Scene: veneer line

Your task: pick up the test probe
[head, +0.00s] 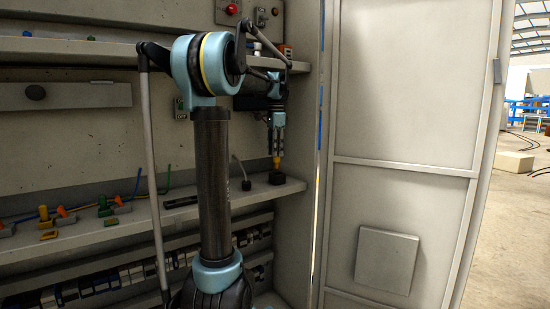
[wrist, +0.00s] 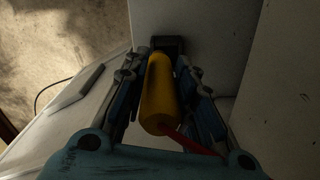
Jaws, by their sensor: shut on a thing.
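The test probe (wrist: 160,95) is a yellow cylinder with a red lead at its near end. My gripper (head: 277,154) is shut on it, one finger on each side in the wrist view. In the head view the probe's yellow end (head: 277,162) shows just below the fingers, pointing down. A black block-like holder (head: 277,178) is right beneath it on the shelf, and it also shows at the probe's far end in the wrist view (wrist: 168,43). I cannot tell whether the probe's tip is still inside the holder.
The shelf (head: 140,215) carries several coloured clips or connectors (head: 66,213) at left and a dark flat tool (head: 181,202). The cabinet's side wall is close to the right of my gripper, with an open door (head: 400,90) beyond. An upper shelf (head: 80,47) runs above.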

